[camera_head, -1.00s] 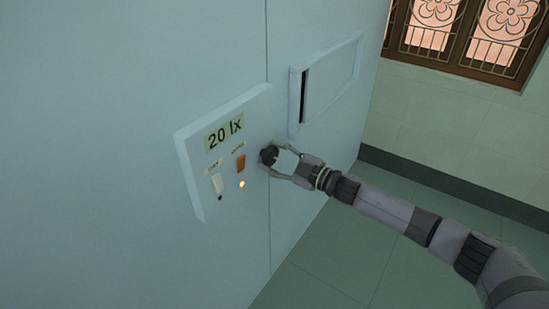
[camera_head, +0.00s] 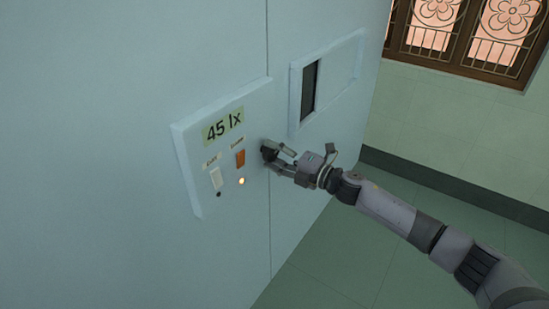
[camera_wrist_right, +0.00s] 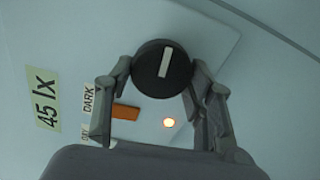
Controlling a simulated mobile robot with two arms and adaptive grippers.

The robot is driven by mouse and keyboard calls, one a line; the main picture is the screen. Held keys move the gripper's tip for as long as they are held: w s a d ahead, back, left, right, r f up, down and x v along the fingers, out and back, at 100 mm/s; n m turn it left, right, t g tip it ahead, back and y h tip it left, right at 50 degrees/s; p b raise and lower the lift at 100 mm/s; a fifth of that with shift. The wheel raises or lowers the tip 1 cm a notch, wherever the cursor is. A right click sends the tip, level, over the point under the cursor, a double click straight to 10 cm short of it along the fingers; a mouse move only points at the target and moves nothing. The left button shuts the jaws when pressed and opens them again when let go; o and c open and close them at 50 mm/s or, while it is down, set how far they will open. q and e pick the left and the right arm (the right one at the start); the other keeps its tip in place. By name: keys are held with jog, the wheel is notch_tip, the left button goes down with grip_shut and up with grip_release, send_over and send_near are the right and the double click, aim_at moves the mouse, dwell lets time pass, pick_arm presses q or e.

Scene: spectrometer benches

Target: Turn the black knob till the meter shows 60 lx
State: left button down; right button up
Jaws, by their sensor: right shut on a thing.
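The black knob (camera_head: 267,150) sits at the right side of a pale panel (camera_head: 188,170) on the wall. In the right wrist view the knob (camera_wrist_right: 162,70) shows a white pointer mark. My right gripper (camera_head: 272,157) is shut on the knob, with one finger on each side of it; its fingers also show in the right wrist view (camera_wrist_right: 160,78). The meter (camera_head: 223,126) above the switches reads 45 lx, and it also shows sideways in the right wrist view (camera_wrist_right: 46,98). My left gripper is not in view.
An orange switch (camera_head: 240,159) and a white switch (camera_head: 216,179) are left of the knob. A small lamp (camera_head: 241,181) glows below the orange one. A framed opening (camera_head: 309,90) with a dark gap is at upper right. The floor below is clear.

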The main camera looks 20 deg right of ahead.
jog(key=shift+f+n+b, duration=0.15)
jog(key=shift+n+b, duration=0.35)
jog(key=shift+n, duration=1)
jog(key=o, duration=1.1)
jog(key=shift+d, duration=0.1)
jog(key=v, duration=1.2)
